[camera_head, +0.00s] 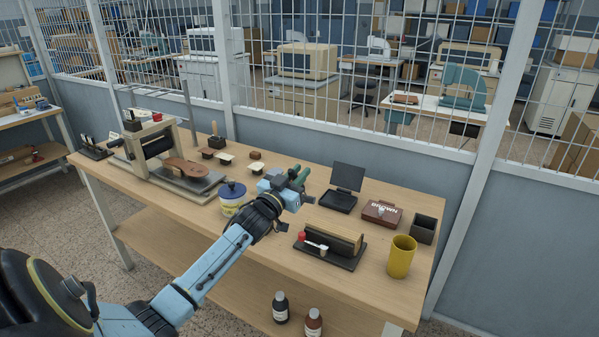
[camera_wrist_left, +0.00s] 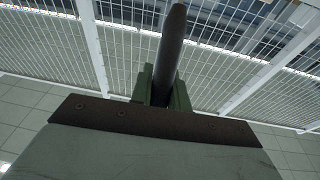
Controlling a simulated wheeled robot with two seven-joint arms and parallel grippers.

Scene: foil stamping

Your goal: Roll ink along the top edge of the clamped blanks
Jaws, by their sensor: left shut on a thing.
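The clamped blanks (camera_head: 336,236) show as a tan stack with a brownish top edge in a dark clamp (camera_head: 345,260), right of centre in the head view. The clamp has a red knob (camera_head: 302,237) at its left front. My left gripper (camera_head: 299,178) is up and to the left of the blanks, apart from them. In the left wrist view its green fingers (camera_wrist_left: 162,88) are shut on a dark, tapered rod-like thing (camera_wrist_left: 170,45), which looks like a handle. The rest of this thing and any roller head cannot be made out. My right gripper is not in view.
A box marked BROWN (camera_head: 381,213), a dark tray with raised lid (camera_head: 338,200), a yellow cup (camera_head: 401,257) and a dark open box (camera_head: 424,228) stand nearby. A blue-lidded jar (camera_head: 232,196) is beside my left arm. A press (camera_head: 155,150) stands at the left.

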